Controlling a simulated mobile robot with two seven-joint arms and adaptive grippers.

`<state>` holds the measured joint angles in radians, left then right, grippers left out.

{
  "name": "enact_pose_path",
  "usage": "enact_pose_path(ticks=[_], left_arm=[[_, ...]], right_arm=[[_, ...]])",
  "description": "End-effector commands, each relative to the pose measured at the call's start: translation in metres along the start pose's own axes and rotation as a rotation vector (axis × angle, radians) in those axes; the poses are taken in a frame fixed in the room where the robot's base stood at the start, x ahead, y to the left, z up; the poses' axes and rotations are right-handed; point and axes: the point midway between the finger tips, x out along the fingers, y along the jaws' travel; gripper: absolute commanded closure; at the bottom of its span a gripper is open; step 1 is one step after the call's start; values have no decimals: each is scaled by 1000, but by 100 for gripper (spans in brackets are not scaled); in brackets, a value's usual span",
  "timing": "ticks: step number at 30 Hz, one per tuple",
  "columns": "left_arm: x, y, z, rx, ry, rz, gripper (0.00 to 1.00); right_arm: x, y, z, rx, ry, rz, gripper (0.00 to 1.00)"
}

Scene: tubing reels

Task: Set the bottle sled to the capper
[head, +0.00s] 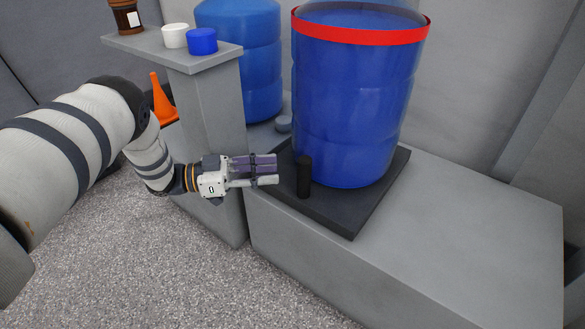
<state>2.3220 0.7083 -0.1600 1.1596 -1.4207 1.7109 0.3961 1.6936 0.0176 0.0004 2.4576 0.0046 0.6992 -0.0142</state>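A large blue drum (350,110) with a red band near its top stands upright on a flat black plate (345,215), which may be the sled. A short black post (304,178) stands upright at the plate's left side, in front of the drum. My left gripper (276,170) comes in from the left and points right at the post. Its fingertips appear just short of the post, with nothing seen between them. The side-on angle does not show how far apart the fingers are. My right gripper is not in view. I cannot pick out a bottle or a capper for certain.
The plate lies on a grey bench (460,240) with bare room to the right. A second blue drum (245,55) stands behind. A grey pedestal (215,120) holds a white cap (175,36), a blue cap (202,41) and a brown container (126,17). An orange cone (161,98) is behind my arm.

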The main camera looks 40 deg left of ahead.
Motion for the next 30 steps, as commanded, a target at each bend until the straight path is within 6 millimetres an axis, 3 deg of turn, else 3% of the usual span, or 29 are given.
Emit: enact_pose_path(ticks=[3,7,22,23,26,29,30], left_arm=[[-25,0,1,0,-2,-1,66],[-39,0,0,0,-2,0,66],[-39,2,6,-13,-8,-12,66],[-36,5,14,-31,-20,-29,66],[-22,28,72,-154,-125,-154,66],[-26,81,155,-323,-341,-313,66],[-35,108,184,-384,-440,-361,66]], right_arm=[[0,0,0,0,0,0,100],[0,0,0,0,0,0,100],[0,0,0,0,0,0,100],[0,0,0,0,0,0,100],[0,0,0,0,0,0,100],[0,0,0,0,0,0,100],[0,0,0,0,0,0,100]])
